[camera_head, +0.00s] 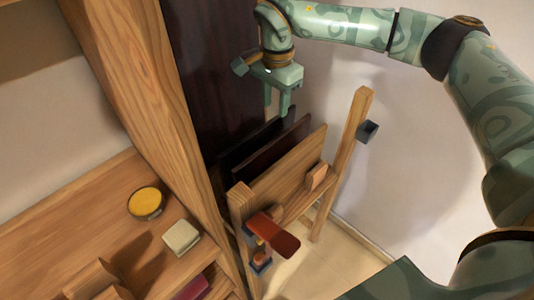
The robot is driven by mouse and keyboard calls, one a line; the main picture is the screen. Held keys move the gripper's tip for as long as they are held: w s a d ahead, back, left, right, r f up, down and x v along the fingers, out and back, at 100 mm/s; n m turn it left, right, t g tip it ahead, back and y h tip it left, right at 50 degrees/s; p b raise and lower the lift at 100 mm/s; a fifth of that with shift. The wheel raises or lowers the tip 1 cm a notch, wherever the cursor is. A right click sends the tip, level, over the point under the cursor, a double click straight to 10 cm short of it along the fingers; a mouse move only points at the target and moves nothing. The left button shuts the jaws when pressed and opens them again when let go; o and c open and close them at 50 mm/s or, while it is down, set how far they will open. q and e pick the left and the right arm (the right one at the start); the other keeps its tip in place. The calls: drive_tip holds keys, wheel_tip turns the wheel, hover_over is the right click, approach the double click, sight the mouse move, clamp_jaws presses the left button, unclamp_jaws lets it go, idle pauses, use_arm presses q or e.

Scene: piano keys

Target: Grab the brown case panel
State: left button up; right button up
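A wooden rack stands at the middle of the head view and holds several upright panels side by side. The front one is a light brown panel (290,168). Behind it are a dark reddish-brown panel (272,150) and a blackish panel (252,146). Which of them is the case panel I cannot tell for sure. My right gripper (277,108) points down above the back panels, apart from them. Its two fingers show a small gap with nothing between them. My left gripper is not in view.
A wooden rack post (352,130) rises right of the panels. A red-brown piece (273,235) sits at the rack's front. A wooden bench (75,225) at left bears a yellow-topped round tin (146,202) and a pale block (181,238). A tall dark panel (215,70) stands behind.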

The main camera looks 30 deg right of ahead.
sight(275, 147)
drive_tip(key=f+b, duration=0.2)
drive_tip(key=f, duration=0.6)
drive_tip(key=f+b, duration=0.3)
drive_tip(key=f, duration=0.5)
drive_tip(key=shift+s+d+f, duration=0.15)
drive_tip(key=shift+s, duration=0.05)
clamp_jaws()
idle(0.7)
